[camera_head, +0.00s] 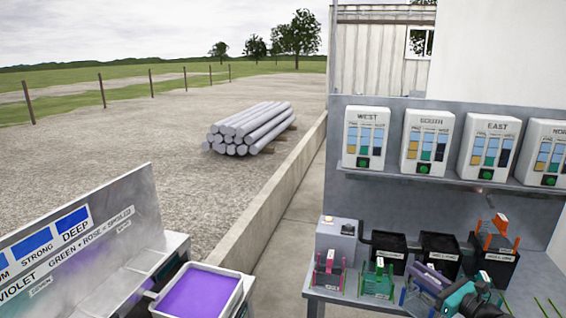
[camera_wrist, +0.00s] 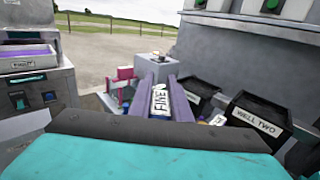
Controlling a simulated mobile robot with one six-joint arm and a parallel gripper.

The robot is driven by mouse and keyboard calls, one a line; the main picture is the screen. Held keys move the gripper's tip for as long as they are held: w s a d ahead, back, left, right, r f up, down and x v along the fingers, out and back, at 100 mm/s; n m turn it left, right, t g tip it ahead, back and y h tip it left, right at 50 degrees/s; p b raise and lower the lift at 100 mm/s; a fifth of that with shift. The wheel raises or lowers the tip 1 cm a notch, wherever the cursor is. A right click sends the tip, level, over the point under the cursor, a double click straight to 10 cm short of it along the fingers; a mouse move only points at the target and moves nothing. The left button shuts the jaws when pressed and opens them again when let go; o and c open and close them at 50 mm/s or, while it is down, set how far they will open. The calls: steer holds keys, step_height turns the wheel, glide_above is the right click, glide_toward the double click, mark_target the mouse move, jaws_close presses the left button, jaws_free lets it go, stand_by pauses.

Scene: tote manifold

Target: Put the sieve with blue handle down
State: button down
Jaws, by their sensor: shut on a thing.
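My gripper (camera_head: 424,281) reaches low over the bench at the right in the head view, its teal wrist behind it. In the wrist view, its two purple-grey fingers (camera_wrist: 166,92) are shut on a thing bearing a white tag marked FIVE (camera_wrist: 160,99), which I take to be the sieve. My fingers hide most of it, so its handle colour and mesh are unclear. I cannot tell whether the held thing touches the bench.
A pink-handled sieve (camera_head: 328,270) and a green-handled one (camera_head: 378,279) stand on the front of the bench. Behind are black wells; an orange-handled sieve (camera_head: 497,235) is at the rightmost. A tray of violet liquid (camera_head: 200,293) is at left. Meter boxes (camera_head: 364,138) hang above.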

steer(key=w+a+f+n+g+y, duration=0.1)
steer(key=a+f+n+g+y, duration=0.15)
steer(key=a, duration=1.15)
steer(key=w+a+f+n+g+y, duration=0.1)
steer(key=a+f+n+g+y, duration=0.2)
steer(key=a, duration=1)
step_height(320, 180, down, 7)
steer(key=y+b, duration=0.1)
steer(key=b, duration=0.7)
steer(key=shift+b, duration=0.4)
steer(key=shift+w+d, duration=0.1)
steer(key=shift+d, duration=0.15)
